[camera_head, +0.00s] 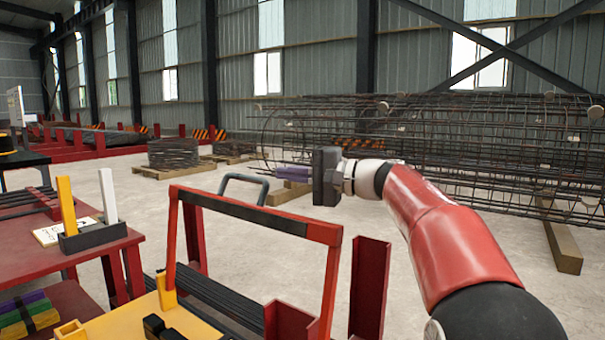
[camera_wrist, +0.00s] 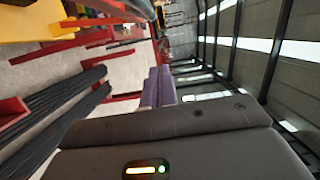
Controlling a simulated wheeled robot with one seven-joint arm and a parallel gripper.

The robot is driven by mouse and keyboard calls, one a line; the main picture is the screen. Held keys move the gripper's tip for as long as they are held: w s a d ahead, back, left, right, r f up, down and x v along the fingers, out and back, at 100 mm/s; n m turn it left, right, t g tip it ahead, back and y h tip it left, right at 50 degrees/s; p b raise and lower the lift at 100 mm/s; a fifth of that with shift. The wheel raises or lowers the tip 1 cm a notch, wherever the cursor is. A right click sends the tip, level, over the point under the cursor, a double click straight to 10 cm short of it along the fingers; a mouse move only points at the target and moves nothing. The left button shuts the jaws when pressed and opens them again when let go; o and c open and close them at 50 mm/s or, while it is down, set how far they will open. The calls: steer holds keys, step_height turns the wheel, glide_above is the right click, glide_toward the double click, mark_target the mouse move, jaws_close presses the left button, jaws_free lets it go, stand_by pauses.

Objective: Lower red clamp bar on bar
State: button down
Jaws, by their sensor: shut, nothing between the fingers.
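The red clamp bar (camera_head: 262,215) stands raised in the head view, as a red frame with a dark strip along its top beam. Its two legs reach down toward a yellow-topped bench. Dark bars (camera_head: 222,297) lie bundled below and behind it; dark bars also show at the left of the wrist view (camera_wrist: 62,112). My gripper (camera_head: 291,173) is up and to the right of the clamp bar's top beam in the picture, apart from it. Its purple fingers (camera_wrist: 158,88) are closed together and hold nothing. Which red part in the wrist view is the clamp bar, I cannot tell.
A red upright channel (camera_head: 369,288) stands right of the clamp bar. A red table (camera_head: 50,245) with yellow and white blocks is at left. A long rebar cage (camera_head: 450,150) fills the right background. Open concrete floor lies between.

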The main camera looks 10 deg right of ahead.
steer(key=a, duration=0.6)
steer(key=shift+s+a, duration=0.25)
steer(key=shift+a, duration=0.1)
